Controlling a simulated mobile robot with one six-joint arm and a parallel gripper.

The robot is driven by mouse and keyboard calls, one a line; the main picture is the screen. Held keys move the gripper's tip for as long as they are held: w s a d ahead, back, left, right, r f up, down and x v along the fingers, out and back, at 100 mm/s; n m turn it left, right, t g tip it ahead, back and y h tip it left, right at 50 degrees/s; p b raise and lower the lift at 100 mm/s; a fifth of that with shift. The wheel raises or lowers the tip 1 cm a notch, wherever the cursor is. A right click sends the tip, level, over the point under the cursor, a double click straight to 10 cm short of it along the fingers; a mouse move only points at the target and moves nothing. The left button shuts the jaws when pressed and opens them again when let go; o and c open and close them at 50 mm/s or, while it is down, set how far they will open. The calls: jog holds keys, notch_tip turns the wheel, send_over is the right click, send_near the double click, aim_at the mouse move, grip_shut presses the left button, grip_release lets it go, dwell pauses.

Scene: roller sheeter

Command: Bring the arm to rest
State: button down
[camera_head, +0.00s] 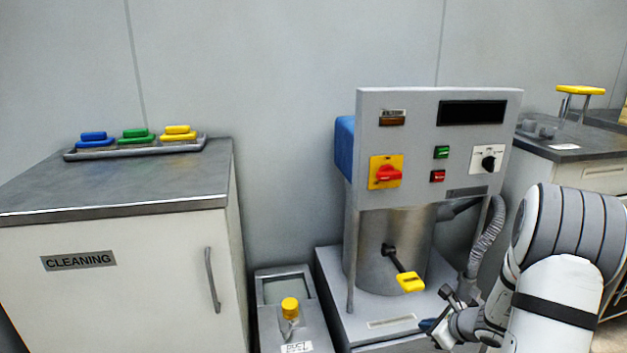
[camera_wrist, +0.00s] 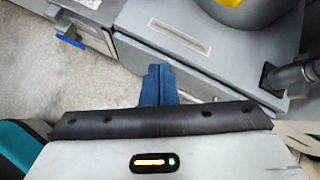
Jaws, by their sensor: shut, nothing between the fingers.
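My gripper (camera_head: 430,326) is low in front of the machine's base, at the lower right of the head view. In the wrist view its two blue fingers (camera_wrist: 158,84) are together, with nothing between them. My arm is bent, with its grey and white links at the right of the head view. The grey roller machine (camera_head: 437,140) stands just behind the gripper. It has a red knob on a yellow plate (camera_head: 386,172), a steel drum (camera_head: 385,225) and a yellow-ended handle (camera_head: 410,282).
A cabinet marked CLEANING (camera_head: 130,270) stands at the left, with a tray (camera_head: 72,155) of blue, green and yellow brushes on top. A low grey bin with a yellow knob (camera_head: 290,307) stands between cabinet and machine. A ribbed hose (camera_head: 486,240) hangs near my arm. Another counter (camera_head: 560,150) stands behind right.

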jog(key=s+a+r+n+g+y+p, duration=0.1)
jog(key=s+a+r+n+p, duration=0.3)
jog(key=r, duration=0.5)
jog(key=s+a+r+n+g+p, duration=0.2)
jog(key=s+a+r+n+p, duration=0.15)
jog(key=a+r+n, duration=0.5)
jog(key=s+a+r+n+g+y+p, duration=0.1)
jog(key=s+a+r+n+p, duration=0.3)
jog(key=r, duration=0.6)
jog(key=s+r+n+h+p, duration=0.3)
jog(key=s+r+n+p, duration=0.2)
jog(key=r, duration=0.4)
jog(key=s+r+n+g+h+p, duration=0.1)
jog(key=s+r+n+h+p, duration=0.2)
jog(key=s+r+n+p, duration=0.2)
jog(key=s+d+r+p, duration=0.1)
jog(key=s+r+p, duration=0.2)
jog(key=r, duration=0.1)
jog(key=shift+s+r+n+g, duration=0.15)
jog(key=shift+r+n+g, duration=0.15)
jog(key=shift+n, duration=0.05)
